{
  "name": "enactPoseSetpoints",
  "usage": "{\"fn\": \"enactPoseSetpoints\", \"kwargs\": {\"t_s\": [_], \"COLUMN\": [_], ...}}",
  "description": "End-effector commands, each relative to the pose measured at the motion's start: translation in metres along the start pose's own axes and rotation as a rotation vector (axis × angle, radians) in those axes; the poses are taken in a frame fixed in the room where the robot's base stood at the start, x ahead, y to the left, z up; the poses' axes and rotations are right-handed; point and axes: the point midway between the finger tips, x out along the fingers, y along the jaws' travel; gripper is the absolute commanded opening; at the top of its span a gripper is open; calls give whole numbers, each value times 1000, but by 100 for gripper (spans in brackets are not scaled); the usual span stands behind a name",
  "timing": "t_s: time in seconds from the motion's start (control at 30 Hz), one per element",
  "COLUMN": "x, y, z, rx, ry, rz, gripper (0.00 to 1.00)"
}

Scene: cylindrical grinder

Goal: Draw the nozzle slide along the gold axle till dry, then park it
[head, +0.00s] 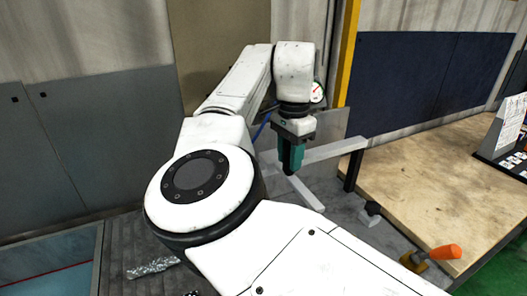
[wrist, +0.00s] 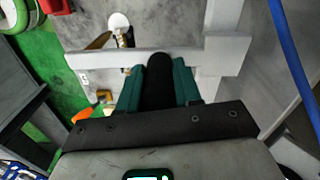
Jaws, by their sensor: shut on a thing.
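My gripper (head: 291,168) has green fingers and points down near the middle of the head view, above pale bars. In the wrist view my gripper (wrist: 158,88) is shut on a black round-ended piece (wrist: 159,78) between its fingers. I cannot tell whether this piece belongs to the nozzle slide. A small gold-coloured part (wrist: 100,40) shows beyond the bars in the wrist view, beside a white disc (wrist: 119,22). I cannot tell whether it is the gold axle. My arm hides much of the machine in the head view.
A pale bar (head: 335,151) crosses close behind my gripper. A dial gauge (head: 318,92) is behind my wrist. Silver crumpled material (head: 152,267) lies lower left.

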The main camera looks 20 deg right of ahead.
Motion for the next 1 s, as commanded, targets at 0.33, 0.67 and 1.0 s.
{"fn": "enactPoseSetpoints", "kwargs": {"t_s": [0.33, 0.67, 1.0], "x": [-3, 0, 0], "y": [23, 34, 38], "z": [-127, -201, -226], "rx": [9, 6, 6], "ry": [4, 3, 2], "rz": [5, 2, 2], "gripper": [0, 0, 0]}}
